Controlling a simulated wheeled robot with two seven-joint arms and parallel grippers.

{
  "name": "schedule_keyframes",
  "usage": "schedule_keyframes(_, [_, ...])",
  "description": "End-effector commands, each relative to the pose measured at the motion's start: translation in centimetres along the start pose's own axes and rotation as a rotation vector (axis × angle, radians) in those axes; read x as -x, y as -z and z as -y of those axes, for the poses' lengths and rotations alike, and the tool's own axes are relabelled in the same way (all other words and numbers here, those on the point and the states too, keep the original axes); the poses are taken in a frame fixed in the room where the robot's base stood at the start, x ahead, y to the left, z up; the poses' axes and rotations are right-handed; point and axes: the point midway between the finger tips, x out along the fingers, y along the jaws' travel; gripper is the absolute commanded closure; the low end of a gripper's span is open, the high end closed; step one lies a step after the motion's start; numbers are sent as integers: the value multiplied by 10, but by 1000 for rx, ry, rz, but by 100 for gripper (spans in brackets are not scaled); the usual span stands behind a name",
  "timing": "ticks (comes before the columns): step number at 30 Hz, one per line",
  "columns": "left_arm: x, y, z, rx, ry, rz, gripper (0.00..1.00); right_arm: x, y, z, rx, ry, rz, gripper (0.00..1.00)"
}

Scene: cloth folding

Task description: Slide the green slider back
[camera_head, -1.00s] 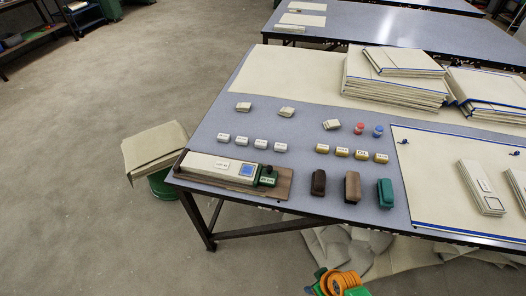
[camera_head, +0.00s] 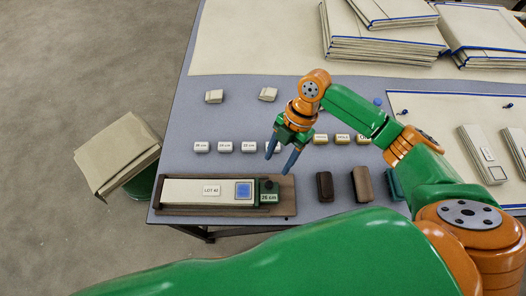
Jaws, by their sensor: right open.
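The green slider (camera_head: 268,192), labelled "26 cm" with a dark knob on top, sits at the right end of a brown wooden board (camera_head: 286,208). It is against the right end of a long pale block (camera_head: 204,190) that bears a "LOT 42" label and a blue square. My right gripper (camera_head: 279,156) is open and empty, pointing down just above and behind the slider, apart from it. My left gripper is not in view.
Small white labelled blocks (camera_head: 225,147) stand in a row behind the board, partly hidden by my gripper. Dark brown (camera_head: 325,186), brown (camera_head: 362,184) and teal (camera_head: 393,183) blocks stand to the right. Folded cloth stacks (camera_head: 385,30) lie at the back.

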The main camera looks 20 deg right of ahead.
Motion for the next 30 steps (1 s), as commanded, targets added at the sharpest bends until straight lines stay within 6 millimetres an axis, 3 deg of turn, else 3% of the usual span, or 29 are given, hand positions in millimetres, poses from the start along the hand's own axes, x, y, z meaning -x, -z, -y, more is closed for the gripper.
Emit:
schedule_keyframes(10, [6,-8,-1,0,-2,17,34,-59,1,0,3,3,-4,41])
schedule_keyframes(20, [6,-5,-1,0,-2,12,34,-70,0,0,3,0,-1,41])
schedule_keyframes(26, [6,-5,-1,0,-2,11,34,-69,0,0,2,1,-1,95])
schedule_keyframes(27, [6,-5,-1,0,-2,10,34,-69,0,0,2,1,-1,100])
schedule_keyframes(30, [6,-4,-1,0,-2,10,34,-69,0,0,2,1,-2,100])
